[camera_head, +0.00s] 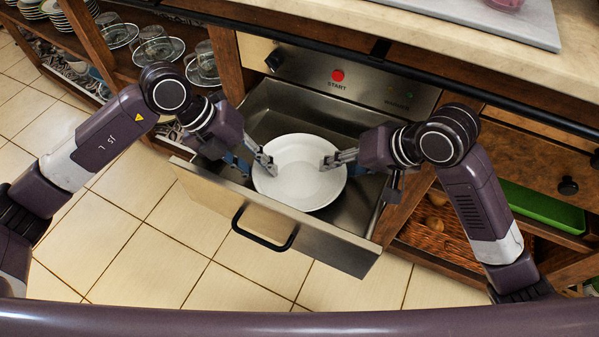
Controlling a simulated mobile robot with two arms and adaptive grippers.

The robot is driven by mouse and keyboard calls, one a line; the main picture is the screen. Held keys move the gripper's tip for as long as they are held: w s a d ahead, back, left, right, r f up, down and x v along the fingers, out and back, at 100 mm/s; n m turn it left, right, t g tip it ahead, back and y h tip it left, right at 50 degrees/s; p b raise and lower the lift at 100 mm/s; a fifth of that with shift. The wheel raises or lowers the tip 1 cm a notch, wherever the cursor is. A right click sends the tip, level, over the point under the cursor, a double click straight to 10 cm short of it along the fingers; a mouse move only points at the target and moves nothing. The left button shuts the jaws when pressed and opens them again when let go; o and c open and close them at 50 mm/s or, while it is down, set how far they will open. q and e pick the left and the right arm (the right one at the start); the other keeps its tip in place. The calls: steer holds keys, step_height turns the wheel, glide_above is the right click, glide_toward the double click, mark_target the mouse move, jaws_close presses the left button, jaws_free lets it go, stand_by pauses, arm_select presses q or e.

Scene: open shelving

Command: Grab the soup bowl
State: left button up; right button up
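A round white soup bowl (298,172) lies in an open metal drawer (345,215) below a counter. My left gripper (269,166) is at the left rim of the bowl, with its fingertips over the rim. My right gripper (326,163) is at the right rim, also with its fingertips over it. The two grippers face each other across the bowl. The fingers of each look close together, but I cannot tell whether they pinch the rim. The bowl looks level in or just above the drawer.
The drawer front has a black handle (264,238). A steel panel with a red START button (338,75) is behind the drawer. Shelves with glass cups on saucers (158,50) stand at left. A wicker basket (442,228) and green tray (540,205) are at right.

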arm_select(q)
steer(key=shift+f, duration=0.1)
arm_select(e)
steer(key=shift+w+f, duration=0.1)
steer(key=shift+f, duration=0.05)
arm_select(q)
jaws_close()
arm_select(e)
steer(key=c, duration=0.7)
jaws_close()
